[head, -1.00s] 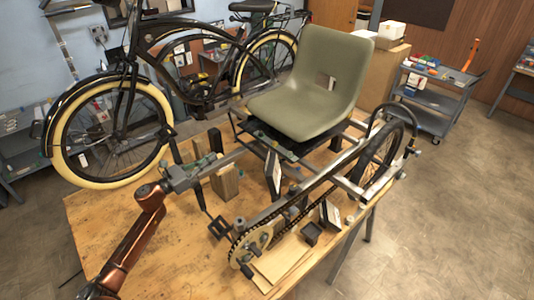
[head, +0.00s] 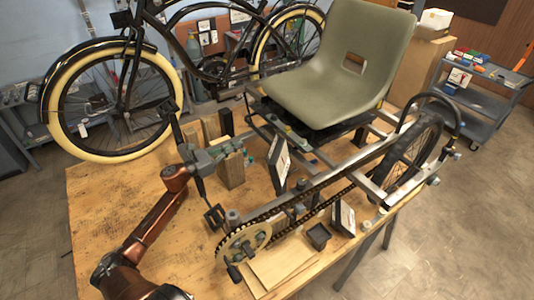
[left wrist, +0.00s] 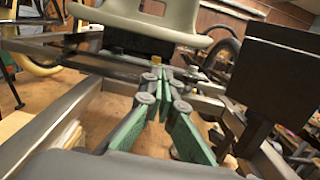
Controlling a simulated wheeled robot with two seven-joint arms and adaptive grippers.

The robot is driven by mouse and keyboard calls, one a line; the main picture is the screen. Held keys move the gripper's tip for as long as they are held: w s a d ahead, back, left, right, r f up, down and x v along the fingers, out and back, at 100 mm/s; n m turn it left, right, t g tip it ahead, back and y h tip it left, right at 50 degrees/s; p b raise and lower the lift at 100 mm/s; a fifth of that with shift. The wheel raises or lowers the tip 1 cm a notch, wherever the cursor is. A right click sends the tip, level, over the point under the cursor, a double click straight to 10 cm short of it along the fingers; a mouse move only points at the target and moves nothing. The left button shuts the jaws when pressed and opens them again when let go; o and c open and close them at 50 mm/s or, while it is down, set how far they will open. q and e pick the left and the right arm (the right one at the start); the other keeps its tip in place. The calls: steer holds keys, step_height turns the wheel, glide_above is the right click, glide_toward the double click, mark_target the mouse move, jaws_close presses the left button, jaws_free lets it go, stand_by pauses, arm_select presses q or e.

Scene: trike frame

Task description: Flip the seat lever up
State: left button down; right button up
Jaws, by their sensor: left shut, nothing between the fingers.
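The olive-green seat (head: 340,65) is mounted on the trike frame (head: 320,180), and its underside shows at the top of the left wrist view (left wrist: 150,18). My left gripper (head: 238,146) is left of the seat, over the wooden block in the picture. In the left wrist view its green-padded fingers (left wrist: 157,72) meet at the tips, shut and empty, pointing towards the area under the seat's front edge. I cannot make out the seat lever for certain. My right gripper is not in view.
The wooden table (head: 120,210) is bare at the left. A wooden block (head: 230,170) stands by my left gripper. Frame tubes run on both sides of it. A dark flat panel (left wrist: 281,65) stands at the right in the wrist view. A bicycle (head: 110,100) is behind.

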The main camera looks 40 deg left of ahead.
arm_select(q)
step_height(320, 180, down, 13)
steer(key=w+b, duration=0.2)
steer(key=b, duration=0.7)
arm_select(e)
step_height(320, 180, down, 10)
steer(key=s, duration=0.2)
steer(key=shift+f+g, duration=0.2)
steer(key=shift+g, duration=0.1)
arm_select(q)
steer(key=shift+s+r, duration=0.1)
steer(key=shift+r, duration=0.1)
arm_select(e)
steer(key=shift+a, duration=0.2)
arm_select(q)
steer(key=shift+d, duration=0.1)
steer(key=w+d+r, duration=0.3)
steer(key=w+r, duration=0.1)
steer(key=w, duration=0.6)
steer(key=shift+w+r, duration=0.15)
steer(key=shift+w, duration=0.1)
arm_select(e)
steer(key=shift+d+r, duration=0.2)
arm_select(q)
steer(key=shift+s+a+r+p, duration=0.1)
steer(key=shift+r+p, duration=0.05)
steer(key=shift+p, duration=0.15)
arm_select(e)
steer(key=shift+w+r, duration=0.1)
